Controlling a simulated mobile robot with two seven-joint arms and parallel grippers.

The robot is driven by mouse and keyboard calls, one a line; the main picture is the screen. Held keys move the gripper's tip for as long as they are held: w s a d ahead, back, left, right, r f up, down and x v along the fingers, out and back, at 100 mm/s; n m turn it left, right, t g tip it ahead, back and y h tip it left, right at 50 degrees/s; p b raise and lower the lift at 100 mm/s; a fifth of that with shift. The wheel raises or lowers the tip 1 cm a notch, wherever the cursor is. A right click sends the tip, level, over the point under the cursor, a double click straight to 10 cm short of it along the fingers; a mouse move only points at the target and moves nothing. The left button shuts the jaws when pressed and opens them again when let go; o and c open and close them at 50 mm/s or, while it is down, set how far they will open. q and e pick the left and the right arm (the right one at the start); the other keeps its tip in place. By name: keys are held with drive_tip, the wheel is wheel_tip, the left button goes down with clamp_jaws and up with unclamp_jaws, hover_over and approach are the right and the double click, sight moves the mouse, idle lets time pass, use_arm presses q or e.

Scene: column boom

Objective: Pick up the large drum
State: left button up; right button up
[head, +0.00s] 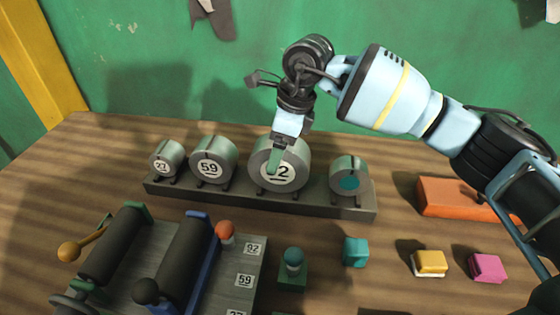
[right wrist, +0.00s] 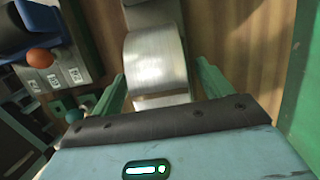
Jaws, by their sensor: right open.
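The large drum (head: 290,154) is a silver cylinder with a white label, partly hidden, on which a "2" shows. It rests in a dark rack (head: 320,204), the biggest of the drums there. My right gripper (head: 275,160) points down in front of it, and a green finger overlaps its face. In the right wrist view the drum (right wrist: 156,62) lies between the two open green fingers of the gripper (right wrist: 161,75), with gaps on both sides. I cannot tell how deep the fingers reach. My left gripper is not in view.
Smaller drums stand on the rack: "27" (head: 163,163), "59" (head: 208,168) and one with a teal dot (head: 348,182). A roller device (head: 185,262) stands front left. An orange block (head: 446,195) and yellow (head: 429,262) and pink (head: 487,267) blocks lie right. A green wall (head: 150,60) closes the back.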

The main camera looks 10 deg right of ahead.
drive_tip(key=shift+f, duration=0.2)
drive_tip(key=shift+r, duration=0.1)
drive_tip(key=c, duration=1.4)
drive_tip(key=shift+o, duration=0.2)
drive_tip(key=shift+r, duration=5)
